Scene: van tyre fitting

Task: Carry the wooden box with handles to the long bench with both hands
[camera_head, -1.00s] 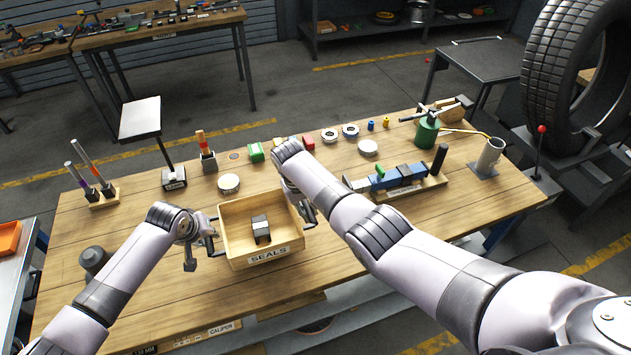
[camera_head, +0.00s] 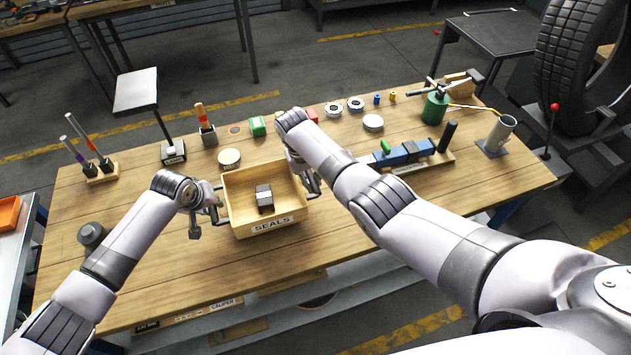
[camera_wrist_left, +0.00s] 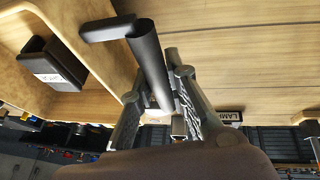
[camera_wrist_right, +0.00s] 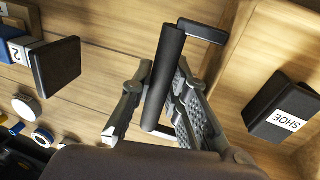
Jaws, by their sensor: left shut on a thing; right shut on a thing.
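The wooden box (camera_head: 237,198) with a "SEALS" label on its front is held between my two grippers over the wooden workbench (camera_head: 330,240). A dark block (camera_head: 265,197) with a white label lies inside it; in the right wrist view the label on the block (camera_wrist_right: 275,105) reads "SHOE". My left gripper (camera_head: 214,212) is shut on the box's left handle (camera_wrist_left: 150,65). My right gripper (camera_head: 312,185) is shut on the right handle (camera_wrist_right: 165,75). The box looks level. Whether its bottom touches the bench top is hard to tell.
To the right are a blue vise-like tool (camera_head: 402,153) and a grey cup (camera_head: 499,134). A dark cylinder (camera_head: 92,234) stands at left. The front middle of the bench is clear.

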